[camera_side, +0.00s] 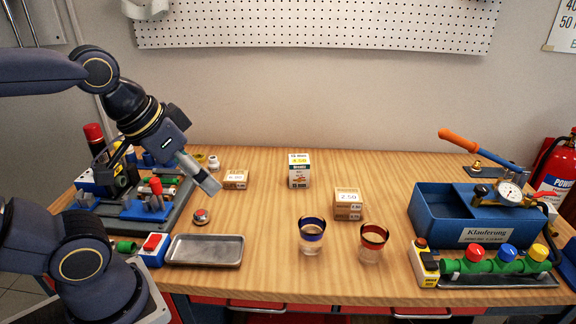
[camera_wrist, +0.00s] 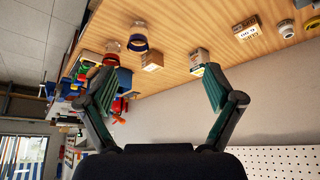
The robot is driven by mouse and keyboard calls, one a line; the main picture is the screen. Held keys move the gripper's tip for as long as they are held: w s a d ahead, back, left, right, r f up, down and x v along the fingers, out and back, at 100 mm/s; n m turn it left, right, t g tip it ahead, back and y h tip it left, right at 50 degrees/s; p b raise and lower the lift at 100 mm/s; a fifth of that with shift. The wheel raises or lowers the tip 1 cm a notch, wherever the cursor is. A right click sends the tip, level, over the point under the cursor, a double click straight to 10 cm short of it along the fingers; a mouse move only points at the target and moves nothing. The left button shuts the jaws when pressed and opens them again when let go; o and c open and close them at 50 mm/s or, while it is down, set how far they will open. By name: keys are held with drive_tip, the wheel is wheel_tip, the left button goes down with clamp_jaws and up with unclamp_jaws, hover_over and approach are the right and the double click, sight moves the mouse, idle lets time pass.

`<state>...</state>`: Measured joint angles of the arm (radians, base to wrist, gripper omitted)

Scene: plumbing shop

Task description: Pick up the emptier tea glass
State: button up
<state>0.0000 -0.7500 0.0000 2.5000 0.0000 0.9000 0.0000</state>
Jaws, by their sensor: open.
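Two small clear glasses stand upright near the front edge of the table. The left glass (camera_side: 312,238) has a dark blue band at its rim. The right glass (camera_side: 372,245) has a reddish-brown band. I cannot tell the fill level of either for sure. The wrist view shows the blue-banded glass (camera_wrist: 138,42) and the red-banded glass (camera_wrist: 111,47) near its top, far off. My gripper (camera_side: 203,178) is up over the left part of the table, left of both glasses and well apart from them. In the wrist view my gripper (camera_wrist: 157,88) is open and empty.
A small box (camera_side: 348,204) stands just behind the glasses, with another box (camera_side: 299,170) farther back. A metal tray (camera_side: 206,263) lies left of the glasses, with a red button (camera_side: 201,216) behind it. A blue case (camera_side: 436,222) and a valve manifold (camera_side: 495,265) stand right.

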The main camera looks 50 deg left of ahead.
drive_tip(key=w+d+r+t, duration=0.1)
drive_tip(key=w+r, duration=0.6)
drive_tip(key=w, duration=0.2)
drive_tip(key=m+g, duration=0.2)
drive_tip(key=g, duration=0.2)
hover_over(372, 243)
drive_tip(key=s+a, duration=0.1)
drive_tip(key=a, duration=0.1)
drive_tip(key=s+f+x, duration=0.1)
drive_tip(key=s+x, duration=0.2)
drive_tip(key=x, duration=1.2)
drive_tip(key=shift+h, duration=0.3)
drive_tip(key=x, duration=0.9)
drive_tip(key=shift+a+f, duration=0.15)
drive_tip(key=shift+f, duration=0.1)
drive_tip(key=shift+t, duration=0.3)
drive_tip(key=x, duration=0.5)
drive_tip(key=shift+f, duration=0.4)
